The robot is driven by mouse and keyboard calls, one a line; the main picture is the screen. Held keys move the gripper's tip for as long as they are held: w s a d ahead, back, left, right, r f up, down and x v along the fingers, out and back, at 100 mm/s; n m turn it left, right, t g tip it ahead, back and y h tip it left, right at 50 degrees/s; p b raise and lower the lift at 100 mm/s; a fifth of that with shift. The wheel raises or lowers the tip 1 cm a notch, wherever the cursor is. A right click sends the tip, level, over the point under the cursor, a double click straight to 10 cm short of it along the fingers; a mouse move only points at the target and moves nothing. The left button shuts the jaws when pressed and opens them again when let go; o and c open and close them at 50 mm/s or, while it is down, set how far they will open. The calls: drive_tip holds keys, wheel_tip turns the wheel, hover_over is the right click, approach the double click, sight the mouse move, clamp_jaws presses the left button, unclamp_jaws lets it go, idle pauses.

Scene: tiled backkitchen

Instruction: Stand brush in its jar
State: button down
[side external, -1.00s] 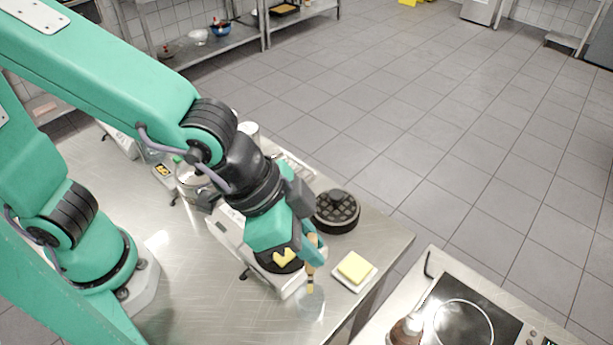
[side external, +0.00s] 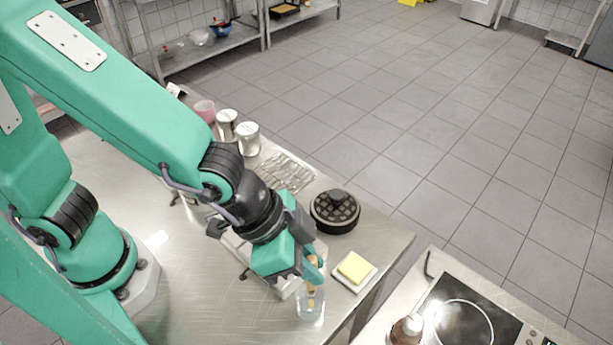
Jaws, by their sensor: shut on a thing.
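The brush (side external: 312,294) has a light wooden handle and hangs upright in my gripper (side external: 313,270), which is shut on it. The clear glass jar (side external: 309,311) stands on the steel table near its front edge, directly under my gripper. The lower part of the brush shows within the jar's outline, seemingly inside its mouth. I cannot tell whether it touches the bottom. The fingers hide part of the handle.
A round black waffled object (side external: 335,211) stands behind. Metal canisters (side external: 248,138) and a cutlery tray (side external: 286,172) are farther back. A hob (side external: 468,315) is at lower right.

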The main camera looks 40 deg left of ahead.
drive_tip(key=shift+s+a+f, duration=0.1)
drive_tip(key=shift+a+f, duration=0.05)
drive_tip(key=shift+f, duration=0.7)
drive_tip(key=shift+s+a+f, duration=0.1)
drive_tip(key=shift+f, duration=0.7)
drive_tip(key=c, duration=1.3)
unclamp_jaws()
drive_tip(key=shift+w, duration=0.1)
drive_tip(key=shift+d+r, duration=0.15)
drive_tip(key=shift+r, duration=0.1)
drive_tip(key=shift+r, duration=0.1)
drive_tip(key=v, duration=0.7)
drive_tip(key=shift+r, duration=0.25)
